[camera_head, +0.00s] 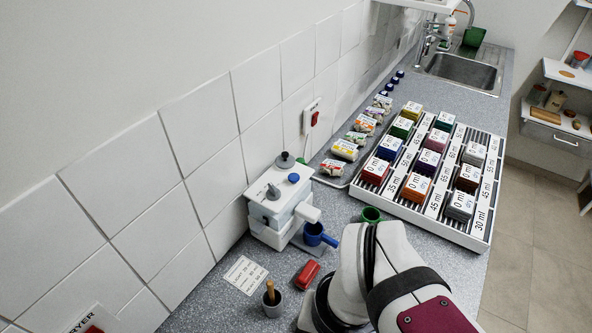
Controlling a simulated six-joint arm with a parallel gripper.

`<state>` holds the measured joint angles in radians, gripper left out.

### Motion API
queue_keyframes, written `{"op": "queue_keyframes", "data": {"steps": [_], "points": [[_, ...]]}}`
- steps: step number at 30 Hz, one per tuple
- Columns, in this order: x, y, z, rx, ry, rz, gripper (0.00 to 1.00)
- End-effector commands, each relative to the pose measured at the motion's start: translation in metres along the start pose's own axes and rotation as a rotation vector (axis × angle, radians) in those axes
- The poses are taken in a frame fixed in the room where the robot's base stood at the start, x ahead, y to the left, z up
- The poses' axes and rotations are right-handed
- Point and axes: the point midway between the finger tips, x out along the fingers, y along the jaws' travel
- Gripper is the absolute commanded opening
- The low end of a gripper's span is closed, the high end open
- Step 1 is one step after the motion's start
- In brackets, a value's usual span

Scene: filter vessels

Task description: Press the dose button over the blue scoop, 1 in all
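A white dispenser (262,218) stands against the tiled wall, left of my arm. On its top are a blue round button (294,178) and grey knobs (272,191). A dark grey cap (285,160) sits at its back. A white spout (307,212) sticks out at its right side. The blue scoop (316,238) sits below this spout with its handle pointing right. I cannot tell what is in the scoop. My arm comes in from the bottom right, right of the scoop.
In front lie a red block (306,274), a written card (245,274) and a grey mortar with pestle (272,303). A sink (466,72) is at the back.

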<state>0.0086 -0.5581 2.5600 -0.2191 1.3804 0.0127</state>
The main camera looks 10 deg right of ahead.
Motion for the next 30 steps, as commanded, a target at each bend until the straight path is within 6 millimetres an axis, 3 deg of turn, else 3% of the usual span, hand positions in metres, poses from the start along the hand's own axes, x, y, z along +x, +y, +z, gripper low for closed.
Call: {"op": "queue_keyframes", "data": {"steps": [13,18,30], "points": [[0.0,0.0,0.0,0.0,0.0,0.0,0.33],[0.0,0.0,0.0,0.0,0.0,0.0,0.02],[0.0,0.0,0.0,0.0,0.0,0.0,0.0]]}}
